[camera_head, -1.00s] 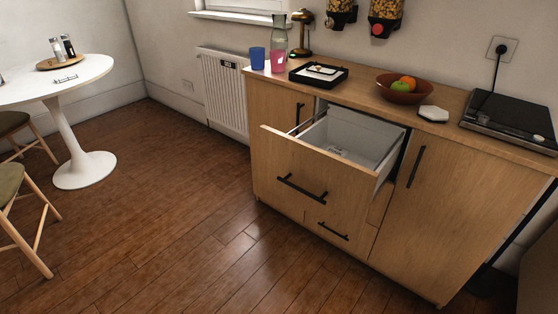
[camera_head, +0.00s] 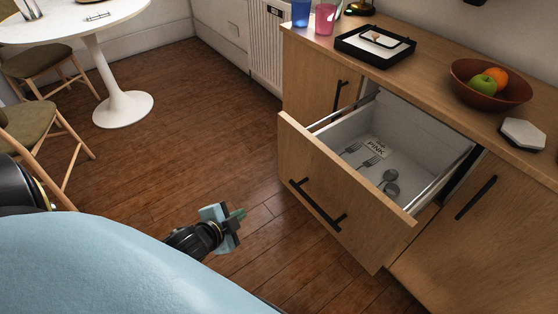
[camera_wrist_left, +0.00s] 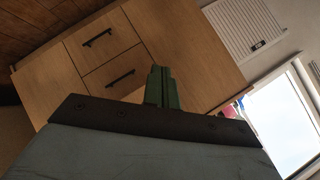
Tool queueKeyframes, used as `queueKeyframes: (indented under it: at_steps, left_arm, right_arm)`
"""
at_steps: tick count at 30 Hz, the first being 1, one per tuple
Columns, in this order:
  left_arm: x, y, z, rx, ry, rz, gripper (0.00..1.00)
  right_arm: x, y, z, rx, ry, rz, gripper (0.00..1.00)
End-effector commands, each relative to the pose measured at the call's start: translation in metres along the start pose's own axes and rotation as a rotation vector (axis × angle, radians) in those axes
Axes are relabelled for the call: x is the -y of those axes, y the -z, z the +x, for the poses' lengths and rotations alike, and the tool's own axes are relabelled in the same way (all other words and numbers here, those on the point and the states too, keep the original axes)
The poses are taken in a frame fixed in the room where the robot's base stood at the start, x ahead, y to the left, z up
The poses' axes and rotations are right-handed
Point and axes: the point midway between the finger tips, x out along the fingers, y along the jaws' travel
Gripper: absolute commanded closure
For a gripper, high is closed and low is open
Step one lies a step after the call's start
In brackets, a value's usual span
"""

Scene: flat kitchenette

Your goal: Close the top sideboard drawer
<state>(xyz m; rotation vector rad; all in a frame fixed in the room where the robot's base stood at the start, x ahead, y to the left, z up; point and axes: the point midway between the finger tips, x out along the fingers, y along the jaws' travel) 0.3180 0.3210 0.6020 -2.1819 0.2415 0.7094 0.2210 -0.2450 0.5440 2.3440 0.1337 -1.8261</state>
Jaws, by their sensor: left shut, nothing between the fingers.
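The top sideboard drawer (camera_head: 345,190) stands pulled well out from the wooden sideboard (camera_head: 435,75). Its front has a long black handle (camera_head: 317,205). Inside lie forks (camera_head: 369,161), spoons (camera_head: 390,183) and a card lettered PINK (camera_head: 377,147). My left gripper (camera_head: 239,214) is shut and empty, in the air to the left of the drawer front and apart from it. In the left wrist view its green fingers (camera_wrist_left: 161,88) are together, and the tilted sideboard fronts with two black handles show beyond. My right gripper is not in view.
On the sideboard top are a black tray (camera_head: 374,45), a fruit bowl (camera_head: 490,85), a white hexagonal piece (camera_head: 523,134) and blue and pink cups. A round white table (camera_head: 123,108) and chairs stand at left. Open wooden floor lies between them and the sideboard.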

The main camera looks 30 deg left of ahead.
Motion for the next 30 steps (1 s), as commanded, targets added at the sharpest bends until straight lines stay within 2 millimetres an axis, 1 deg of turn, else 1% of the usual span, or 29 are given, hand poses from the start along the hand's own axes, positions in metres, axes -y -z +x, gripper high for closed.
queueKeyframes:
  at_steps: [1, 3, 6, 9, 12, 15, 17, 21, 24, 26, 30]
  left_arm:
    - [0.015, 0.002, -0.001, -0.07, 0.052, 0.101, 1.0]
    - [0.032, 0.009, -0.004, -0.177, 0.128, 0.24, 1.0]
    - [0.05, 0.019, -0.014, -0.316, 0.228, 0.423, 1.0]
    - [0.061, 0.028, -0.027, -0.432, 0.312, 0.574, 1.0]
    - [0.067, 0.034, -0.038, -0.517, 0.374, 0.68, 1.0]
    - [0.069, 0.038, -0.045, -0.571, 0.414, 0.742, 1.0]
    - [0.07, 0.04, -0.047, -0.589, 0.427, 0.76, 1.0]
    - [0.072, 0.048, -0.04, -0.602, 0.438, 0.773, 1.0]
    - [0.074, 0.059, -0.028, -0.603, 0.439, 0.772, 1.0]
    - [0.076, 0.067, -0.018, -0.603, 0.439, 0.771, 1.0]
    - [0.08, 0.086, 0.006, -0.602, 0.439, 0.771, 1.0]
  right_arm:
    - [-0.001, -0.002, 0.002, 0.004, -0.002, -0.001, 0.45]
    - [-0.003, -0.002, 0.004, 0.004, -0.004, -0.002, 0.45]
    - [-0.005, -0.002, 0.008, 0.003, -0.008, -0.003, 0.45]
    - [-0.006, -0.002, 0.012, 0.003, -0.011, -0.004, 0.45]
    - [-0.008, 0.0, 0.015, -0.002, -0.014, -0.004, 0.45]
    - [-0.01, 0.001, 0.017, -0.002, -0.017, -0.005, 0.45]
    - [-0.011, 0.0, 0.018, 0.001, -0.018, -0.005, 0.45]
    - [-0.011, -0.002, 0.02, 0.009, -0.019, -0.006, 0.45]
    - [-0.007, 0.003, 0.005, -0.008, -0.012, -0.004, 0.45]
    - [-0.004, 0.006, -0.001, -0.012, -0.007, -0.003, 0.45]
    - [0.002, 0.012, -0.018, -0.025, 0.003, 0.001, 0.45]
